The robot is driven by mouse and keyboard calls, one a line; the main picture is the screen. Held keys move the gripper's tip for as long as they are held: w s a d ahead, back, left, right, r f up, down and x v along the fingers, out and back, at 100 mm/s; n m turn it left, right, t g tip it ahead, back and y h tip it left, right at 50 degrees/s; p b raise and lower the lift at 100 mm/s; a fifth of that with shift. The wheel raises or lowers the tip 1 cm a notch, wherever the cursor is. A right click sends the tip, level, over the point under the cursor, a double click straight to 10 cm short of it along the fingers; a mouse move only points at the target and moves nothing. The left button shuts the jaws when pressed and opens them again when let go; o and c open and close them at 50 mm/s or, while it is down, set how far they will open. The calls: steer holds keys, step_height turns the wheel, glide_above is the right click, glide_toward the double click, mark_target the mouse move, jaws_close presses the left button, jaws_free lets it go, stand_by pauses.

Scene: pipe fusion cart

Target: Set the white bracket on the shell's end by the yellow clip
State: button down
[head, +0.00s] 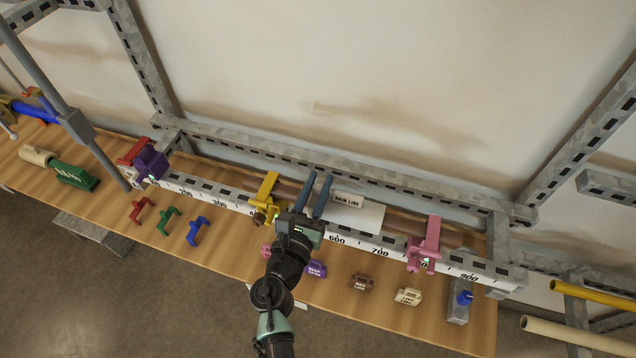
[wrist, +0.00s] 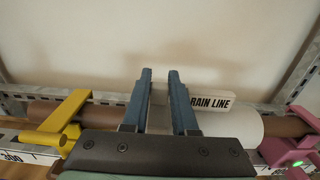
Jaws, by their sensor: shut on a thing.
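The white bracket, lettered "DRAIN LINE" (head: 348,199), is between the blue fingers of my gripper (head: 318,190) and sticks out to their right. In the wrist view, my gripper (wrist: 160,75) is shut on it, and the right finger hides the start of the lettering on the bracket (wrist: 214,101). The white shell (head: 362,216) lies around the brown pipe below; it also shows in the wrist view (wrist: 240,127). The yellow clip (head: 266,198) stands left of my gripper, near the shell's left end, which my gripper partly hides. I cannot tell whether bracket and shell touch.
A pink clip (head: 425,245) stands on the rail right of the shell. Purple (head: 316,269), brown (head: 361,282) and cream (head: 408,297) lettered brackets lie on the bench in front. Red (head: 140,210), green (head: 167,220) and blue (head: 198,231) clips lie left.

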stand_by(0.3)
steer(key=c, duration=0.6)
jaws_free()
steer(key=b+v, duration=0.2)
steer(key=v, duration=1)
steer(key=w+d+r+m+t, duration=0.1)
steer(key=w+d+r+m, duration=0.15)
steer(key=r+m, duration=0.55)
steer(key=w+d+r+m+h, duration=0.1)
steer(key=w+r+m, duration=0.3)
steer(key=r, duration=0.5)
steer(key=w+d+r+m+t, duration=0.1)
steer(key=w+d+r+m, duration=0.1)
steer(key=r+m, duration=0.65)
steer(key=s+r+m+t+y, duration=0.2)
steer(key=s+r+m, duration=0.2)
steer(key=r, duration=0.6)
steer(key=s+a+r+m+t+y, duration=0.1)
steer(key=s+r+m+t+y, duration=0.1)
steer(key=r, duration=0.8)
steer(key=s+r+m+t+y, duration=0.2)
steer(key=s+r+m+t, duration=0.2)
steer(key=r, duration=0.6)
steer(key=shift+s+a+m+y, duration=0.25)
steer(key=shift+s+m+y, duration=0.05)
steer(key=shift+s+m, duration=0.7)
